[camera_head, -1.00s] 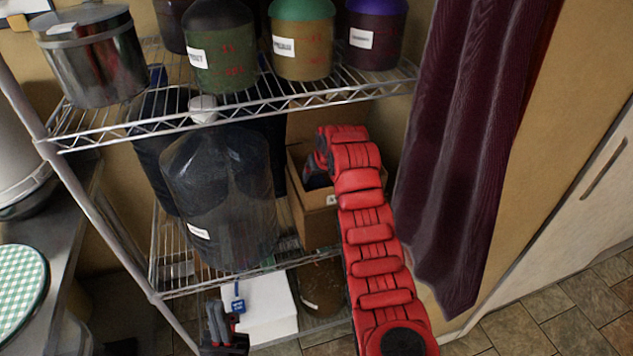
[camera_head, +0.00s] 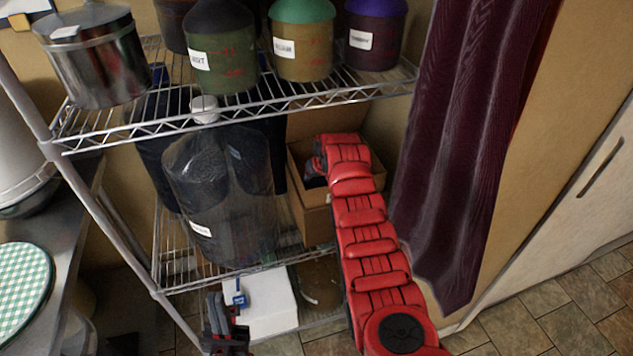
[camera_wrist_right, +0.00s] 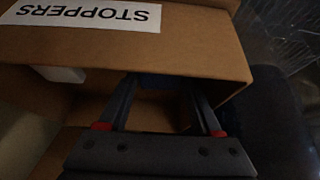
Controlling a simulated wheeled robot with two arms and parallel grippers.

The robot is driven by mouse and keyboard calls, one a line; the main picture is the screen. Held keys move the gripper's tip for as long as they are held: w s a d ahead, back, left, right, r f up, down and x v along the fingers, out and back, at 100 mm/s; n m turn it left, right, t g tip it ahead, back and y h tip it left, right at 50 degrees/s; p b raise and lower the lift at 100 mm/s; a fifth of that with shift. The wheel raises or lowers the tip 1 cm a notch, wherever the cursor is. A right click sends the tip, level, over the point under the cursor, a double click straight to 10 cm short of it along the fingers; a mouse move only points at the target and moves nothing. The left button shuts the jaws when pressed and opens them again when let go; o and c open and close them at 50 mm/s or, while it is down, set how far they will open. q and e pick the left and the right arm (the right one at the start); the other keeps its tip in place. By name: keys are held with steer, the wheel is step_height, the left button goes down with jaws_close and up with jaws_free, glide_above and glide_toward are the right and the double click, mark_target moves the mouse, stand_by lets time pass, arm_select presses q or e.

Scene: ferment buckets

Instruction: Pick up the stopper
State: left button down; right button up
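A cardboard box (camera_head: 318,222) stands on the middle shelf; in the right wrist view its flap carries a STOPPERS label (camera_wrist_right: 80,14), upside down. My right gripper (camera_wrist_right: 162,88) reaches into the box opening, fingers spread apart with nothing seen between them. In the head view my red right arm hides much of the box, and the gripper is mostly hidden at its opening. A small white object (camera_wrist_right: 62,73) shows at the left inside the box, partly covered by the flap; I cannot tell if it is a stopper. My left gripper (camera_head: 215,308) is low, in front of the lower shelf.
A large dark clear carboy (camera_head: 220,190) stands left of the box. The wire shelf above (camera_head: 290,97) holds several lidded buckets and a steel pot (camera_head: 98,62). A white box (camera_head: 268,305) is near my left gripper. A dark red curtain (camera_head: 465,150) hangs at the right.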

steer(key=c, duration=0.4)
